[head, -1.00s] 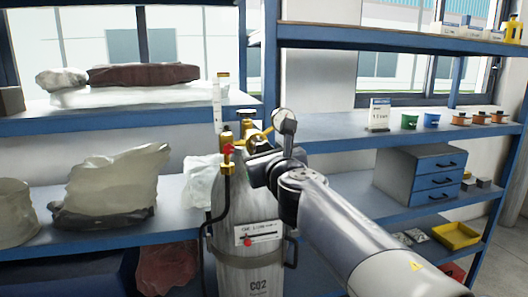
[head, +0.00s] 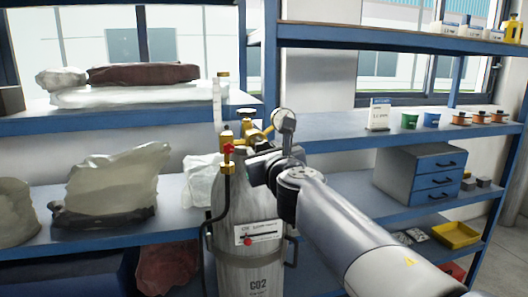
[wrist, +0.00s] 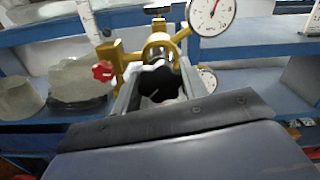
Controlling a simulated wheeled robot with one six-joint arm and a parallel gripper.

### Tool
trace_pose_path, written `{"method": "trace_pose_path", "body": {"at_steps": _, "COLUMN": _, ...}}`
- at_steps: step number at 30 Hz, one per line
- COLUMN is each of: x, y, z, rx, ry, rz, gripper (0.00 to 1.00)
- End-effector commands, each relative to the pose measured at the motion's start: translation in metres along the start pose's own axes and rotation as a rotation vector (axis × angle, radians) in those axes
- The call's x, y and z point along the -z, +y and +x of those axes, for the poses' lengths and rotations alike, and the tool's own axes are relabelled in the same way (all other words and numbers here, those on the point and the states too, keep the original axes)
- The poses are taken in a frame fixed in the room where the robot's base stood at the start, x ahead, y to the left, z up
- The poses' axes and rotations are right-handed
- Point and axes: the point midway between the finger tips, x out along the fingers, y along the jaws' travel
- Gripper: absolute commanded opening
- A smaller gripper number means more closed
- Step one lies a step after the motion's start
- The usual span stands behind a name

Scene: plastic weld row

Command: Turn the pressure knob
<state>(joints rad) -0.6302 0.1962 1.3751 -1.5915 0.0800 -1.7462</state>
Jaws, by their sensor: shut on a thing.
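The black lobed pressure knob (wrist: 158,82) sits between the two fingers of my gripper (wrist: 160,88) in the wrist view. The fingers are shut on it from both sides. The knob is on the front of a brass regulator (wrist: 128,55), with a round white gauge (wrist: 212,14) above right. In the head view, the regulator (head: 250,133) tops a grey CO2 cylinder (head: 246,210), and my gripper (head: 258,160) reaches it from the right. My gripper and arm hide the knob there. How far the knob is turned cannot be told.
A red valve knob (wrist: 103,71) is just left of my gripper. Blue shelves stand behind, with bags (head: 110,190) on the left and a drawer unit (head: 418,173) on the right. A second gauge (wrist: 208,79) shows low at the right finger.

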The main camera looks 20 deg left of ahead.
Motion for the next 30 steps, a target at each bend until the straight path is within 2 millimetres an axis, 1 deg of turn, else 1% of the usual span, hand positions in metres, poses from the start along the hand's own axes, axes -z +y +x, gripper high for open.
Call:
{"method": "trace_pose_path", "body": {"at_steps": 5, "x": 0.0002, "y": 0.0, "z": 0.0, "rx": 0.0, "ry": 0.0, "rz": 0.023, "gripper": 0.19}}
{"method": "trace_pose_path", "body": {"at_steps": 11, "x": 0.0006, "y": 0.0001, "z": 0.0001, "rx": 0.0, "ry": 0.001, "rz": 0.112, "gripper": 0.19}}
{"method": "trace_pose_path", "body": {"at_steps": 17, "x": 0.0008, "y": 0.0, "z": 0.0001, "rx": 0.0, "ry": 0.001, "rz": 0.27, "gripper": 0.19}}
{"method": "trace_pose_path", "body": {"at_steps": 30, "x": 0.0011, "y": -0.0001, "z": 0.0001, "rx": 0.0, "ry": 0.001, "rz": 0.69, "gripper": 0.19}}
